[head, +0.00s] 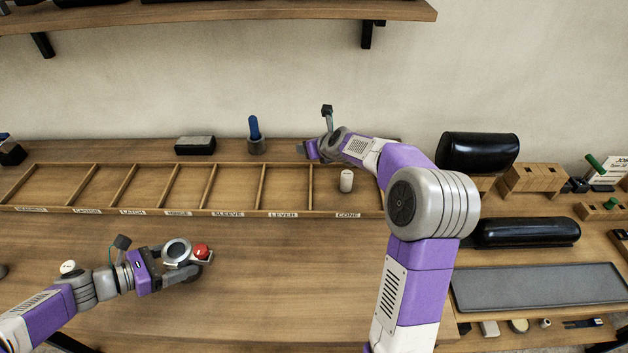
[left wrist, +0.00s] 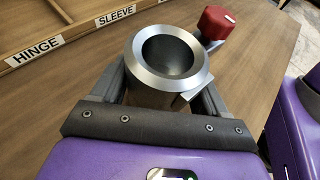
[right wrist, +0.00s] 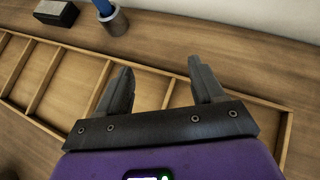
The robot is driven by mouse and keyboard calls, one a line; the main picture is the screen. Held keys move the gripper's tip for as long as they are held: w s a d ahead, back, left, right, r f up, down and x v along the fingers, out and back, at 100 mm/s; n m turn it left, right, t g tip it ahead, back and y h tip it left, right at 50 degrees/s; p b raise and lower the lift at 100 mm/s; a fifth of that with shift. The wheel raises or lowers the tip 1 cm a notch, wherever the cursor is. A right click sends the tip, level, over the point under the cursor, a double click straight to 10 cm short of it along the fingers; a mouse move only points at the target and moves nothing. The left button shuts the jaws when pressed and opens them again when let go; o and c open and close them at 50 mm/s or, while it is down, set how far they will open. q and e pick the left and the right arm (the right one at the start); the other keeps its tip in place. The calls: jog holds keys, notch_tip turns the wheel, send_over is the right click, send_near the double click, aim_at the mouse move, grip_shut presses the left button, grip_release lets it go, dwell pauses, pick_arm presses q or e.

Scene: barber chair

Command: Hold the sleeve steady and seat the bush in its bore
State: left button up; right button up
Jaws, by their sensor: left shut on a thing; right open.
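The sleeve (head: 177,250), a grey metal cylinder with a wide open bore, is held between the fingers of my left gripper (head: 186,258). In the left wrist view the sleeve (left wrist: 168,62) has its bore facing up toward the camera, and nothing shows inside it. A red knob (left wrist: 216,21) on a metal piece is beside its far side. A small whitish cylinder (head: 346,181) stands in the compartment labelled CONE; I cannot tell if it is the bush. My right gripper (right wrist: 163,85) is open and empty above the divided tray, left of that cylinder in the head view.
The divided tray (head: 230,214) with labelled compartments spans the back of the bench. Behind it are a dark block (head: 195,145) and a cup (head: 257,146) with a blue-handled tool. Black cushions and a grey mat (head: 540,288) lie right. The bench front middle is clear.

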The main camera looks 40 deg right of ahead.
jog(key=w+d+n+g+y, duration=0.1)
jog(key=n, duration=0.1)
jog(key=n+g+y, duration=0.1)
jog(key=n+g, duration=0.4)
jog(key=g, duration=0.5)
send_near(347, 174)
jog(key=shift+s+f, duration=0.1)
jog(key=shift+f, duration=4.55)
jog(key=shift+c, duration=0.4)
jog(key=c, duration=1.2)
